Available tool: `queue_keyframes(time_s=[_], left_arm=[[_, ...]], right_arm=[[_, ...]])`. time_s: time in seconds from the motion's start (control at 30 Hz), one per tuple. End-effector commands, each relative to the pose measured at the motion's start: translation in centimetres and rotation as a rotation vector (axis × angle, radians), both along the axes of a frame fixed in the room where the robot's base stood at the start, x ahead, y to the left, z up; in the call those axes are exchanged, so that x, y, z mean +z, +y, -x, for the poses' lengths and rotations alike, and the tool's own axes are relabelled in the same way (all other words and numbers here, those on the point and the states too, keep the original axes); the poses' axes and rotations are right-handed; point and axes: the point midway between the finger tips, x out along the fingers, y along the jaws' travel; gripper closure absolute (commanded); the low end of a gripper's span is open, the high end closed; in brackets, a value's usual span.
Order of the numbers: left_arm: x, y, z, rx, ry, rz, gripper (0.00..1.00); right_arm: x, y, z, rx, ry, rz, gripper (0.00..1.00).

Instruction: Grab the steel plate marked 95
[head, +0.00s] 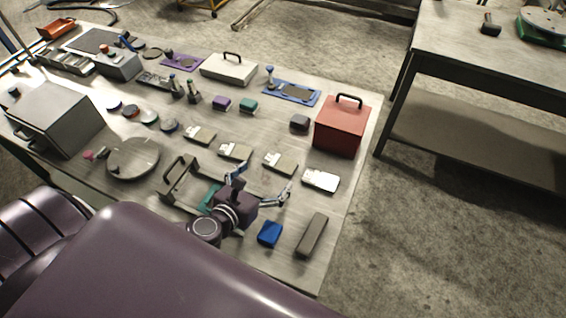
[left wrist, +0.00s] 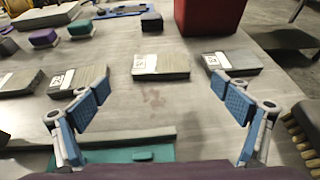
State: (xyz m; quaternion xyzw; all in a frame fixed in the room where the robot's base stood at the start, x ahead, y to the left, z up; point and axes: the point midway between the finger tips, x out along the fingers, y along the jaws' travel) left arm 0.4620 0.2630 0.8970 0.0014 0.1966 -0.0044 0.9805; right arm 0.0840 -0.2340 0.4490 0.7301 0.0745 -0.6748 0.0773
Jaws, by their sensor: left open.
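Several steel plates with white labels lie flat in a row on the table. In the head view they run from the left one (head: 200,135) past a second (head: 235,151) and third (head: 280,162) to the right one (head: 320,180). The left wrist view shows a middle plate (left wrist: 170,66) ahead between my fingers, one to its left (left wrist: 90,79) and one to its right (left wrist: 238,62). The label digits are too small for me to read surely. My left gripper (head: 262,181) is open and empty, short of the plates; its spread fingers show in the left wrist view (left wrist: 160,108).
A red toolbox (head: 341,126) stands behind the plates, near a dark block (head: 299,122). A blue block (head: 269,233) and a grey bar (head: 312,235) lie near the table's right edge. A handled tray (head: 176,178) and a teal piece (left wrist: 112,158) lie close to my left gripper.

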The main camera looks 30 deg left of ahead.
Motion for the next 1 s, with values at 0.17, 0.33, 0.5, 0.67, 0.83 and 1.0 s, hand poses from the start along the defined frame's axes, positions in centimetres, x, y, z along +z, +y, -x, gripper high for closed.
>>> queue_keyframes(time_s=[0.17, 0.33, 0.5, 0.67, 0.83, 1.0], left_arm=[[-0.4, 0.0, -1.8, 0.001, -0.002, 0.001, 0.07], [-1.0, -0.1, -3.5, 0.003, -0.001, 0.001, 0.07], [-2.0, -0.1, -5.5, 0.002, 0.0, 0.001, 0.07], [-2.5, -0.2, -6.5, 0.0, 0.001, 0.001, 0.07], [-2.6, -0.2, -6.5, -0.001, 0.002, 0.001, 0.07], [-2.6, -0.2, -6.5, 0.0, 0.002, 0.001, 0.19]], right_arm=[[0.6, -0.2, -0.5, 0.0, -0.008, 0.002, 0.6], [1.3, -0.3, -0.5, 0.0, -0.008, 0.003, 0.6], [1.7, -0.3, -0.6, 0.0, -0.009, 0.003, 0.6], [1.8, -0.3, -0.6, 0.0, -0.009, 0.003, 0.6], [1.8, -0.3, -0.6, 0.0, -0.01, 0.003, 0.6], [1.8, -0.3, -0.6, 0.0, -0.01, 0.003, 0.6]])
